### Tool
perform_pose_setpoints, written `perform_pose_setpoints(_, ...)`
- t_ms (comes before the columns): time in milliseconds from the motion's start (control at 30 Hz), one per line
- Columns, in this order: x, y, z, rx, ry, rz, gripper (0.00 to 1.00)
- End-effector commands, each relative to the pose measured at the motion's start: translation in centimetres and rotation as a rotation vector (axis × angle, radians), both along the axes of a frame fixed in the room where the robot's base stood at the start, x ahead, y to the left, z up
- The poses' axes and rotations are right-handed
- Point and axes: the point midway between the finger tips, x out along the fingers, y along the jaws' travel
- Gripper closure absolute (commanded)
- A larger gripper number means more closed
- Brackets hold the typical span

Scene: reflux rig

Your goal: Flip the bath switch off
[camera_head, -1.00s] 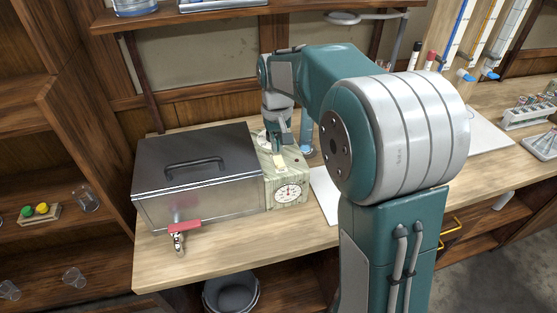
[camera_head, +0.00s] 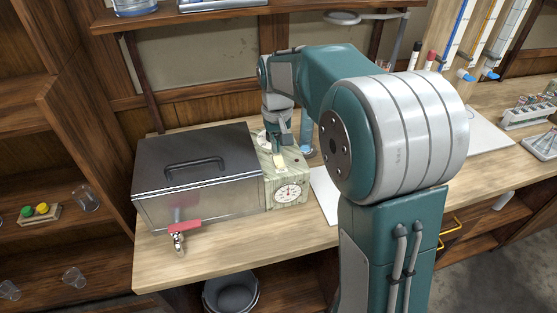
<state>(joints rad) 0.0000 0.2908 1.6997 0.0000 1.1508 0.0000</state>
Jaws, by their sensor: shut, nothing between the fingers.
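The bath (camera_head: 197,168) is a metal box with a dark lid and a black handle, on the left of the wooden bench. Its control box (camera_head: 296,172), pale green and streaked, adjoins its right side and has a round dial (camera_head: 288,193) on the front. A small cream switch (camera_head: 280,161) sits on top of the control box. My gripper (camera_head: 277,148) points down over the control box, shut and empty, with its tips right by the switch. I cannot tell whether they touch it or which way the switch is set.
A tap with a red handle (camera_head: 184,226) sticks out at the bath's front. A dark bucket (camera_head: 231,292) stands below the bench. A shelf (camera_head: 215,16) runs above. A tube rack (camera_head: 527,117) is at the far right. The bench front is clear.

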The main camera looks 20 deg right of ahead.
Motion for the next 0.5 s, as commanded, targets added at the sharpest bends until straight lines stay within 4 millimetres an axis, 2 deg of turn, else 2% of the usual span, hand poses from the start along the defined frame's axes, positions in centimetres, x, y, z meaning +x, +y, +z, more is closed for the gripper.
perform_pose_setpoints(500, 0.00, 0.00, -0.71, 0.000, 0.000, 0.000, 1.00)
